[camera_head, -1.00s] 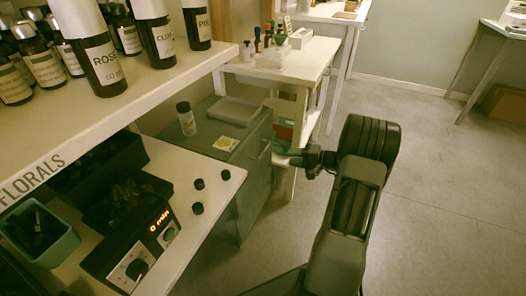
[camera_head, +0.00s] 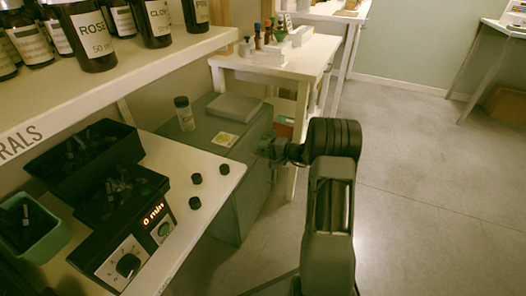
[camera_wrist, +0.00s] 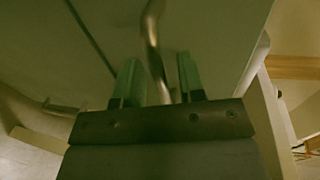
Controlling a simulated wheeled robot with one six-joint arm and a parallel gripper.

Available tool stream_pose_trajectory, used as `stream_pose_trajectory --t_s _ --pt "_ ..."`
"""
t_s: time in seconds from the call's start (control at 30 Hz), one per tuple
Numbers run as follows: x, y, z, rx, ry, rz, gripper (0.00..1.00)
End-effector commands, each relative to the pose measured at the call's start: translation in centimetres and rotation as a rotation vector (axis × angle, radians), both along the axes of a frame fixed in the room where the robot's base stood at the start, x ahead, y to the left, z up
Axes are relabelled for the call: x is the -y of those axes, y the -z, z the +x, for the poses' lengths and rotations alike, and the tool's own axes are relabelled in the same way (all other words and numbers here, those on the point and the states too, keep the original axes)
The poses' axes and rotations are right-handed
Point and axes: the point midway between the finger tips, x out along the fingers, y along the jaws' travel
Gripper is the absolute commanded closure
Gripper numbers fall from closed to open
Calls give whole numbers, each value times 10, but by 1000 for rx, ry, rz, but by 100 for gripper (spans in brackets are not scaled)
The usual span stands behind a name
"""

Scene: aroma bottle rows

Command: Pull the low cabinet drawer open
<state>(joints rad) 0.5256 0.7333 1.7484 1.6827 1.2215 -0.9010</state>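The low grey-green cabinet (camera_head: 240,208) stands beyond the white bench, its handle side facing the floor space at right. In the wrist view a bent metal bar handle (camera_wrist: 152,40) runs down the drawer front (camera_wrist: 205,25) and passes between the two green fingers of my gripper (camera_wrist: 160,80). The fingers are apart, with gaps to the bar, so the gripper is open around the handle. In the head view my gripper (camera_head: 270,149) is at the cabinet's upper front, partly hidden by my wrist. I see no drawer gap there.
A second handle (camera_wrist: 62,107) shows at left in the wrist view. A capped jar (camera_head: 184,114), a pale tray (camera_head: 234,107) and a yellow card (camera_head: 224,140) are on the cabinet top. A white table (camera_head: 318,52) stands close behind. Open floor (camera_head: 430,190) lies right.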

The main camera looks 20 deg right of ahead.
Motion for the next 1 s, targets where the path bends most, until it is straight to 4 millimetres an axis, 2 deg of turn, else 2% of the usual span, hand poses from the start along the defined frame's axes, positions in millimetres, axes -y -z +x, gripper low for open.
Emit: stream_pose_trajectory --t_s 0.33,0.7,1.0 --pt "-2 0 2 0 0 0 64" --pt "-1 0 2 0 0 0 99" --pt "-1 0 2 0 0 0 100"
